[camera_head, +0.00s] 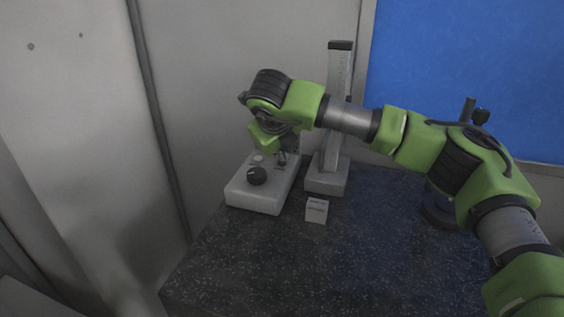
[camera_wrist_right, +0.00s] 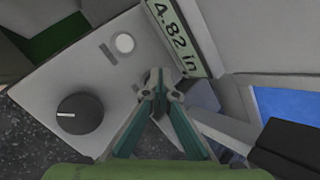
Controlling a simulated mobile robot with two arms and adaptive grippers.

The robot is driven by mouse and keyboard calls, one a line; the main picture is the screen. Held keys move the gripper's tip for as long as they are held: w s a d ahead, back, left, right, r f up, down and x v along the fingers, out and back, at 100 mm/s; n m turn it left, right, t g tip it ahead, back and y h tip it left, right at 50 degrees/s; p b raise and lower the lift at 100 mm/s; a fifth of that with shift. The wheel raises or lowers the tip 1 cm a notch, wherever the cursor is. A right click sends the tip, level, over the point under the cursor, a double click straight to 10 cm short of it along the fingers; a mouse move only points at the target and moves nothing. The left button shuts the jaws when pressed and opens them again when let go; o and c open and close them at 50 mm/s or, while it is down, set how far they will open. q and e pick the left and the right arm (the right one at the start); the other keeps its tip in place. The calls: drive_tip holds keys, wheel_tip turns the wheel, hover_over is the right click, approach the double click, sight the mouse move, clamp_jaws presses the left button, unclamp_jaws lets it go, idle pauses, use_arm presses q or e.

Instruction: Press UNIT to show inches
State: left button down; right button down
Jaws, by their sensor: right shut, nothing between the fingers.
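The measuring device has a light grey base (camera_head: 252,197) with a black knob (camera_head: 257,176). In the right wrist view, its base (camera_wrist_right: 60,80) carries the knob (camera_wrist_right: 80,113) and a round white button (camera_wrist_right: 124,43) with a dark label strip beside it. The display (camera_wrist_right: 172,35) reads "4.82 in". My right gripper (camera_head: 282,159) is over the back right of the base. In the right wrist view, the gripper (camera_wrist_right: 163,82) is shut and empty, its tips at the panel below the display. Contact cannot be told. The tips hide the spot beneath; no UNIT lettering is readable. My left gripper is out of view.
A grey stand with a tall scaled column (camera_head: 327,182) stands right of the device. A small white labelled block (camera_head: 316,210) is in front of it. A dark round-based object (camera_head: 438,212) is partly behind my right arm. The speckled tabletop (camera_head: 310,270) is clear in front.

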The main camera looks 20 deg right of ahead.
drive_tip(key=shift+r, duration=0.7)
drive_tip(key=shift+r+p, duration=0.95)
drive_tip(key=shift+r, duration=1.6)
drive_tip(key=shift+f, duration=0.1)
